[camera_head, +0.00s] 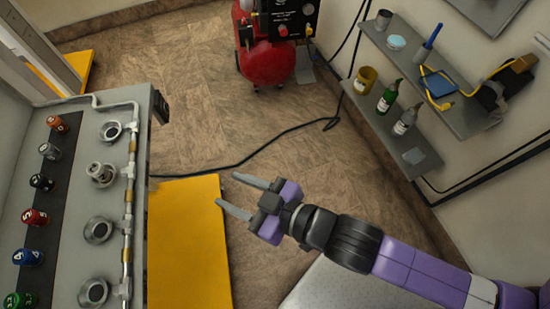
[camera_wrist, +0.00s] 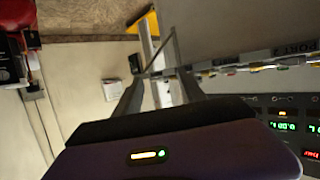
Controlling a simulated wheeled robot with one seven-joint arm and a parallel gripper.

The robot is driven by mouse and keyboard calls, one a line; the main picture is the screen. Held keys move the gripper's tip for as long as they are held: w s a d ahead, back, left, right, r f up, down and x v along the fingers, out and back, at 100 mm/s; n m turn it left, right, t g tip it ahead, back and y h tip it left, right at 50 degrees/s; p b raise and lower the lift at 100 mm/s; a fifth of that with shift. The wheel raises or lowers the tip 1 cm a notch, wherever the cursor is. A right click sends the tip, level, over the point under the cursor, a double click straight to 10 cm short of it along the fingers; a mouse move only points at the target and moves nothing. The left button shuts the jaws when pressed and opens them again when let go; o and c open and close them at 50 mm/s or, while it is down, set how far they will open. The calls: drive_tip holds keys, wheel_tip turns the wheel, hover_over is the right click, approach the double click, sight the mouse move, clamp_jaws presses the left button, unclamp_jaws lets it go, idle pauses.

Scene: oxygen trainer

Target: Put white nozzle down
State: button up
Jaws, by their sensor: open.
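My gripper (camera_head: 234,193) is open and empty, over the floor just right of the yellow platform, well apart from the trainer panel. Its open fingers also show in the wrist view (camera_wrist: 157,70), with nothing between them. A whitish-grey nozzle (camera_head: 50,151) stands in the dark strip on the panel's left side, second from the top. The same strip holds an orange nozzle (camera_head: 58,124), a black nozzle (camera_head: 41,182), a red nozzle (camera_head: 36,218), a blue nozzle (camera_head: 28,257) and a green nozzle (camera_head: 20,300). A metal fitting (camera_head: 101,173) sits in the second round socket.
The grey panel (camera_head: 80,220) carries a pipe along its right edge. The yellow platform (camera_head: 188,240) lies beside it. A red compressor (camera_head: 266,60) stands at the back, its black hose crossing the floor. Wall shelves (camera_head: 415,155) with bottles are at right.

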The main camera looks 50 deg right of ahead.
drive_tip(key=s+d+r+m+h, duration=0.1)
drive_tip(key=s+d, duration=0.3)
drive_tip(key=s, duration=0.4)
drive_tip(key=s+d+r+m+t+h, duration=0.1)
drive_tip(key=s+d+r+h, duration=0.1)
drive_tip(key=s, duration=0.6)
drive_tip(key=shift+s+d+r+m, duration=0.35)
drive_tip(key=shift+d+r, duration=0.35)
drive_tip(key=shift+d, duration=0.45)
